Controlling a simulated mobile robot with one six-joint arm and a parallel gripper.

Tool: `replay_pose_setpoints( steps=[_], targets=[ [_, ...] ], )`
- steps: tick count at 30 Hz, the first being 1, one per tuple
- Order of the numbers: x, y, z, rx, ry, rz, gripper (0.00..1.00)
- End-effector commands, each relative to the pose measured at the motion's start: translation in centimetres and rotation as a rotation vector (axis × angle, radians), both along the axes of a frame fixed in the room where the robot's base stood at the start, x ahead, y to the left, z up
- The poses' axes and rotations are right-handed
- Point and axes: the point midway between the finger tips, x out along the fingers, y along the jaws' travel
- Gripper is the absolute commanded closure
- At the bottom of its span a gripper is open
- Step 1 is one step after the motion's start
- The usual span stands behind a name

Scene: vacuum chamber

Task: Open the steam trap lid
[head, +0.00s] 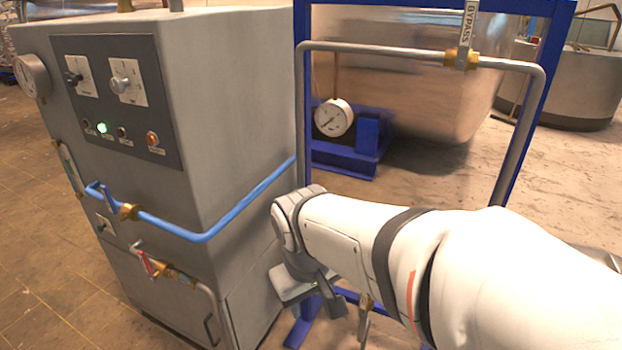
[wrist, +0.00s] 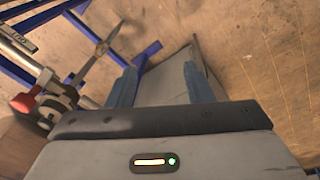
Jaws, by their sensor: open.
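My gripper (head: 332,304) points down beside the right side of the grey cabinet, in front of the blue pipe frame. In the wrist view its two blue-grey fingers (wrist: 160,86) stand apart. A flat grey surface (wrist: 165,78) with a thin raised edge on its right shows beyond and between the fingers. I cannot tell whether it is the steam trap lid, or whether the fingers touch it. No steam trap is clearly recognisable in the head view; my arm hides part of the area at lower right.
The grey cabinet (head: 245,110) with a blue pipe (head: 250,202) stands at left. The blue frame (head: 303,90) carries a grey bypass pipe (head: 400,51). A white gauge (head: 334,118) sits behind. In the wrist view, a red-handled valve (wrist: 27,101) and pipes lie left; bare floor (wrist: 270,60) lies right.

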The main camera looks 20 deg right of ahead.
Motion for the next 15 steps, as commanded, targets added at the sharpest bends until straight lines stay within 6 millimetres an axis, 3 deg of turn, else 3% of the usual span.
replay_pose_setpoints(
  steps=[8, 15],
  targets=[
    [3.2, -8.4, -1.7, -0.391, 0.422, 0.297, 0.53],
    [8.7, -15.4, -2.0, -0.731, 0.815, 0.575, 0.53]
  ],
)
